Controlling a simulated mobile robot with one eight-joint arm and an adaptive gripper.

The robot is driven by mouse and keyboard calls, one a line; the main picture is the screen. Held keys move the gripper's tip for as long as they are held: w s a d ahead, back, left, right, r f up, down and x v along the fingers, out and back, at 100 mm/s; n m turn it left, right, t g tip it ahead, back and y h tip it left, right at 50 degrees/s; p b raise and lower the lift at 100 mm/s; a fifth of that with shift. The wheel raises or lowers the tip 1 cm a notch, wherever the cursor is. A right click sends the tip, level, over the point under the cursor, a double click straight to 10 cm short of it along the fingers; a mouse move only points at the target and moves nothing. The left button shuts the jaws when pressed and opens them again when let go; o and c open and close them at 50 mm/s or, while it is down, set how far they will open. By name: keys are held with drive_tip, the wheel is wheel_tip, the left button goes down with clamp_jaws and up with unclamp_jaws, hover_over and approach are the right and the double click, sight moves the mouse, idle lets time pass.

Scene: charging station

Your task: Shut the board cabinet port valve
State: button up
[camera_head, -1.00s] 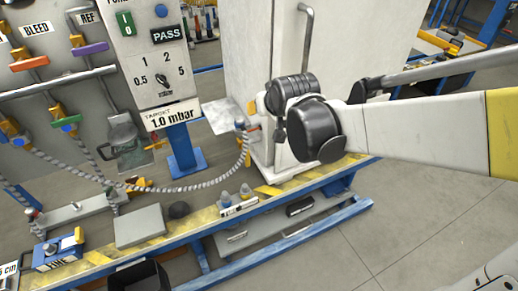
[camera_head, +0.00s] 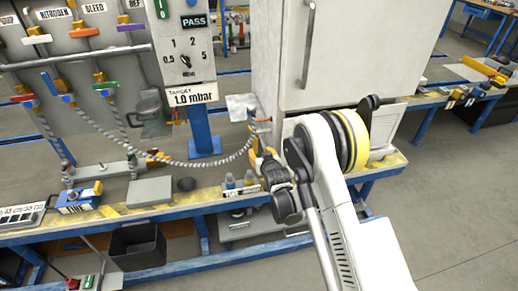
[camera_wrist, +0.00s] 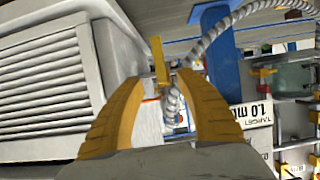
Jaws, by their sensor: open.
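The white cabinet (camera_head: 279,70) stands on the bench right of the panel. The ribbed grey hose (camera_head: 190,162) runs to a small port valve low on the cabinet's left side. In the wrist view, the valve's yellow lever (camera_wrist: 159,61) stands just beyond my fingertips, roughly between them in the picture. The hose (camera_wrist: 172,103) also shows there between my fingers. My gripper (camera_head: 257,150) is just below the port in the head view. Its yellow fingers are apart and hold nothing (camera_wrist: 161,82). I cannot tell whether a finger touches the lever; the valve body is partly hidden.
A vented pale box face (camera_wrist: 45,80) fills the left of the wrist view, close to one finger. The pump control box (camera_head: 185,55) and its blue post (camera_head: 203,135) stand left of the port. Small bottles (camera_head: 240,182) stand on the bench near my gripper.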

sight(255, 145)
drive_tip(key=b+x, duration=0.3)
drive_tip(key=x, duration=0.7)
drive_tip(key=shift+c, duration=0.2)
clamp_jaws()
